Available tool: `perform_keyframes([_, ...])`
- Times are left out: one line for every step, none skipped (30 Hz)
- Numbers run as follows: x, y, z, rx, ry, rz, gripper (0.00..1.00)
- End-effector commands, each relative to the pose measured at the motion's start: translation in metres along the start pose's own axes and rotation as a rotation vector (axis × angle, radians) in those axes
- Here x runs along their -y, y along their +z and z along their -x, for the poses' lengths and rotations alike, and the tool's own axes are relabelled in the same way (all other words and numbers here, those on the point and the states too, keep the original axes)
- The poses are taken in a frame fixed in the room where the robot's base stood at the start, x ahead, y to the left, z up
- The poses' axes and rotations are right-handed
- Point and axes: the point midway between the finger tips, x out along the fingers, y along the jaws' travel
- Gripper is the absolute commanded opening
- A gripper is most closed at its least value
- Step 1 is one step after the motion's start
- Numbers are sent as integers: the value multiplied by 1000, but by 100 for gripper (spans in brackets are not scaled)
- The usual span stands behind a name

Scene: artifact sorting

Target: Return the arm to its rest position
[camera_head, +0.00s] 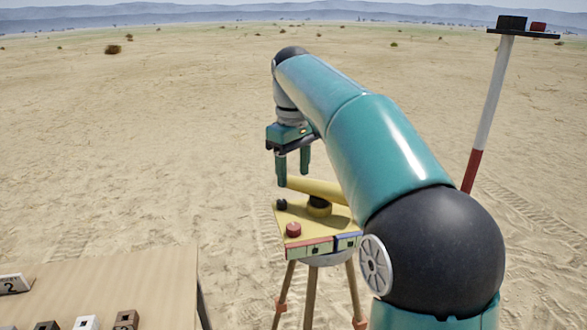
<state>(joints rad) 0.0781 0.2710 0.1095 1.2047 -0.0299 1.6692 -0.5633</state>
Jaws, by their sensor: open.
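My teal arm reaches forward from the lower right of the head view and bends down at its far end. My gripper (293,172) points downward with its two fingers apart and nothing seen between them. It hangs over a yellow instrument (328,238) on a tripod. The instrument has a yellow tube (318,187), a red knob (293,230) and a small dark knob. The fingertips are close to the tube in the picture; I cannot tell whether they touch it. My arm hides the instrument's right side.
A red and white pole (490,110) with a dark top stands to the right of my arm. Open sand lies beyond.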

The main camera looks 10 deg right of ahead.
Motion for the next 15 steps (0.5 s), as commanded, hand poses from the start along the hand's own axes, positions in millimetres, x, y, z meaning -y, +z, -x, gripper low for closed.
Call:
perform_keyframes([0, 0, 0, 0, 0, 0, 54])
perform_keyframes([0, 0, 0, 0, 0, 0, 54])
perform_keyframes([1, 1, 0, -2, 2, -2, 54])
perform_keyframes([2, 2, 0, -4, 4, -6, 54])
perform_keyframes([4, 4, 1, -8, 8, -10, 54])
perform_keyframes([7, 8, 2, -14, 14, -19, 54])
perform_keyframes([10, 12, 3, -21, 20, -29, 54])
perform_keyframes([14, 17, 3, -29, 27, -41, 54])
perform_keyframes([20, 24, 3, -43, 39, -59, 54])
perform_keyframes([24, 30, 3, -54, 47, -76, 54])
perform_keyframes([30, 37, 2, -66, 56, -93, 54])
perform_keyframes([37, 47, 1, -85, 68, -118, 54])
perform_keyframes([42, 54, -1, -98, 77, -137, 54])
perform_keyframes([47, 61, -3, -113, 86, -156, 54])
perform_keyframes([54, 71, -6, -133, 96, -181, 54])
